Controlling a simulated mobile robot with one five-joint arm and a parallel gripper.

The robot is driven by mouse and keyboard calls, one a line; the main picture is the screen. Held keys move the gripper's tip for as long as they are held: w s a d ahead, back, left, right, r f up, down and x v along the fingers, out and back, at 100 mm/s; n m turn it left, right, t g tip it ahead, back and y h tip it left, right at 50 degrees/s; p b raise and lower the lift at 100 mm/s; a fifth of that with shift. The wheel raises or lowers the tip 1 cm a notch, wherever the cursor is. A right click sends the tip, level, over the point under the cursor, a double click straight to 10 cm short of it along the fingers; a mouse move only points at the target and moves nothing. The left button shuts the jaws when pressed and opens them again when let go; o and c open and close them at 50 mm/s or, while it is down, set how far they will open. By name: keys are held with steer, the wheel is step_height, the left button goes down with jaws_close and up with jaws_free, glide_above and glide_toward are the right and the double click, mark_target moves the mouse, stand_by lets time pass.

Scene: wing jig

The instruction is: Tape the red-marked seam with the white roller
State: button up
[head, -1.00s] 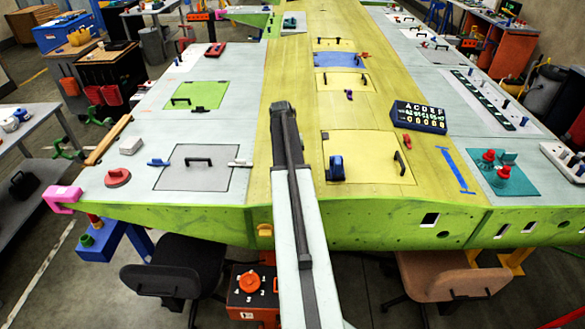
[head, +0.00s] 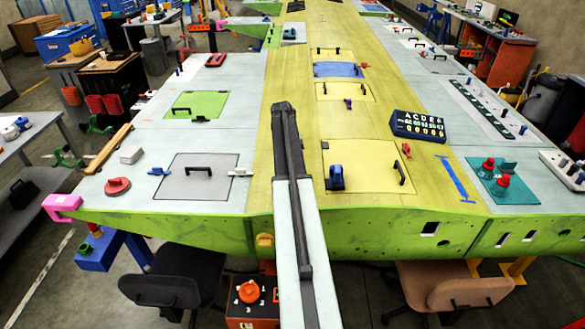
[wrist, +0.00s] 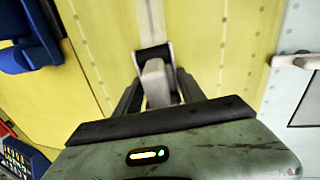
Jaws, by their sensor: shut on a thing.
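My gripper (wrist: 157,92) shows in the wrist view with its dark fingers around a pale, light-grey piece with a dark head (wrist: 153,55), which looks like the white roller. The head is over the yellow skin panel (wrist: 215,25). A pale strip (wrist: 150,12) runs along the panel from the roller head to the top of the wrist view. I cannot tell whether the strip is tape or the seam. No red seam marks are clear in either view. In the head view my arm lies over the yellow wing skin (head: 258,130) and hides the gripper and roller.
A blue dispenser-like tool (head: 336,177) stands right of my arm, also in the wrist view (wrist: 28,45). A white-handled tool (head: 240,172) lies to the left.

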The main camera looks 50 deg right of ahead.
steer(key=shift+w+d, duration=1.1)
steer(key=shift+d, duration=0.25)
steer(key=shift+w+d, duration=1.05)
steer(key=shift+d, duration=0.35)
steer(key=shift+w+d, duration=1.1)
steer(key=shift+d, duration=0.25)
steer(key=shift+s+a, duration=1.1)
steer(key=shift+a, duration=0.25)
steer(key=shift+s+a, duration=1.1)
steer(key=shift+a, duration=0.25)
steer(key=shift+a, duration=0.1)
steer(key=shift+s+a+f, duration=0.1)
steer(key=shift+s+a, duration=1.7)
steer(key=shift+a, duration=0.45)
steer(key=shift+s+a+r, duration=0.1)
steer(key=shift+s+a, duration=1.65)
steer(key=shift+a, duration=0.45)
steer(key=shift+s+a+f, duration=0.1)
steer(key=shift+s+a, duration=1.7)
steer(key=shift+a, duration=0.45)
steer(key=shift+w+r+p, duration=0.1)
steer(key=shift+r+p, duration=0.4)
steer(key=r+p, duration=0.5)
steer(key=shift+w+a, duration=0.2)
steer(key=shift+w, duration=0.15)
